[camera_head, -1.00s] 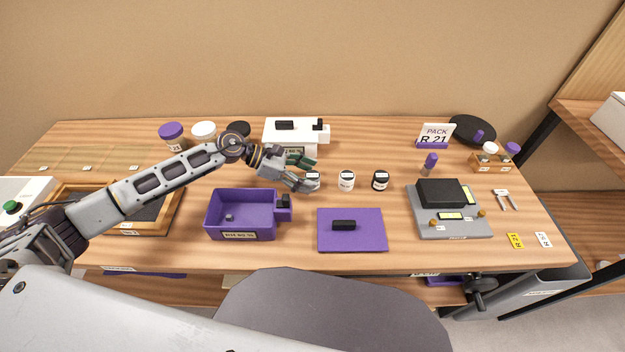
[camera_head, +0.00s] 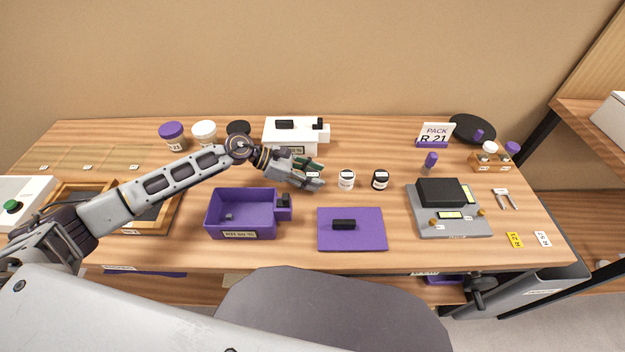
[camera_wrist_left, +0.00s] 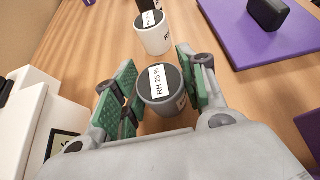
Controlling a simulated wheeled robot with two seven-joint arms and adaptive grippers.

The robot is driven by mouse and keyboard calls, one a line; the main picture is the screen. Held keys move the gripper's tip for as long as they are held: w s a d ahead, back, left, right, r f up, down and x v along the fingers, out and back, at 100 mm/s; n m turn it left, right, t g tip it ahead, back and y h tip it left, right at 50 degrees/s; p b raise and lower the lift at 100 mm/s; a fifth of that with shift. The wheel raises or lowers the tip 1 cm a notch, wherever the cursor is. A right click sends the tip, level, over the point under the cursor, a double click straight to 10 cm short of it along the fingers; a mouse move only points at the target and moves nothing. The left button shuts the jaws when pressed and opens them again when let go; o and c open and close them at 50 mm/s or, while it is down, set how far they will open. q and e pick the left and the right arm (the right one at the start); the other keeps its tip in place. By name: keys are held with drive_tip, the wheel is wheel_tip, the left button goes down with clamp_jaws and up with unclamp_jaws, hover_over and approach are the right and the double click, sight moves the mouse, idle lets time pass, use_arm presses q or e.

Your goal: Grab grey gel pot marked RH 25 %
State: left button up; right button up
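The grey gel pot (camera_wrist_left: 164,98), with a dark grey lid labelled RH 25 %, stands upright between the fingers of my left gripper (camera_wrist_left: 160,92) in the left wrist view. The green pads are apart on either side of it, and I see no clear grip; the right pad is very close to the pot. In the head view my left gripper (camera_head: 312,178) is low over the table, and the pot shows mainly as its white label (camera_head: 313,174), the rest hidden by the fingers. My right gripper is not in view.
A white pot (camera_head: 346,181) and a black pot (camera_head: 380,180) stand in a row to the right. A white box (camera_head: 283,138) stands behind.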

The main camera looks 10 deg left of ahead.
sight(312, 174)
use_arm(q)
drive_tip(key=c, duration=0.4)
drive_tip(key=shift+r, duration=0.1)
wheel_tip(312, 174, up, 9)
drive_tip(key=shift+r, duration=0.1)
wheel_tip(312, 174, up, 19)
drive_tip(key=shift+f, duration=0.2)
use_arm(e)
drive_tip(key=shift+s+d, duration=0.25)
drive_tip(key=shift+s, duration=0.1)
